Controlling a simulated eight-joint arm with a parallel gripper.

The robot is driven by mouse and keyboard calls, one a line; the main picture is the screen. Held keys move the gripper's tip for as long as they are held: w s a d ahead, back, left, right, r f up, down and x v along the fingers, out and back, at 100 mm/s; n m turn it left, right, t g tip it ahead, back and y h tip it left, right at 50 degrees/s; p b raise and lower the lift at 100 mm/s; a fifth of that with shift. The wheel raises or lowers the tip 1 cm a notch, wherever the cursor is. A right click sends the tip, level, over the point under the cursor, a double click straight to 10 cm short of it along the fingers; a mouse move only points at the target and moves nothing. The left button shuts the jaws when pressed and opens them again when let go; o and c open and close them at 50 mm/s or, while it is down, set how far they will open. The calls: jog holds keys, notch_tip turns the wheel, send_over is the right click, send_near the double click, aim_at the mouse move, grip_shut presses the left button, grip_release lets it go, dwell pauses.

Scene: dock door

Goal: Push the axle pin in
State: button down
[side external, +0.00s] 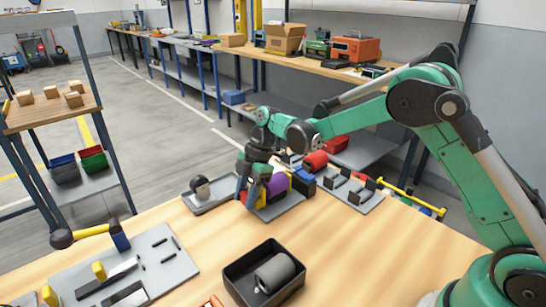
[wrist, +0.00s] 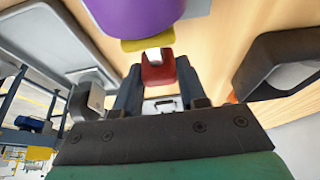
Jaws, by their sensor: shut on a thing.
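My gripper (side external: 248,194) is low over the grey fixture plate (side external: 276,212), at the left end of a purple roller (side external: 277,184). In the wrist view the two dark fingers of my gripper (wrist: 159,82) are shut on a small red piece (wrist: 157,70), which looks like the head of the axle pin. The red piece lines up with a yellow bracket (wrist: 148,41) and the purple roller (wrist: 135,15) beyond it. A blue block (side external: 302,181) stands at the roller's far end.
A black bin (side external: 234,283) with a grey roller (side external: 275,272) stands in front. A grey tray (side external: 213,194) with a dark round part is to the left. A tool board (side external: 170,265) lies front left. A plate with black brackets (side external: 347,196) and a red cylinder (side external: 315,162) are behind right.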

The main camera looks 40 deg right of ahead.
jog(key=shift+d, duration=0.45)
jog(key=shift+c, duration=2.4)
grip_release()
jog(key=shift+v, duration=2.8)
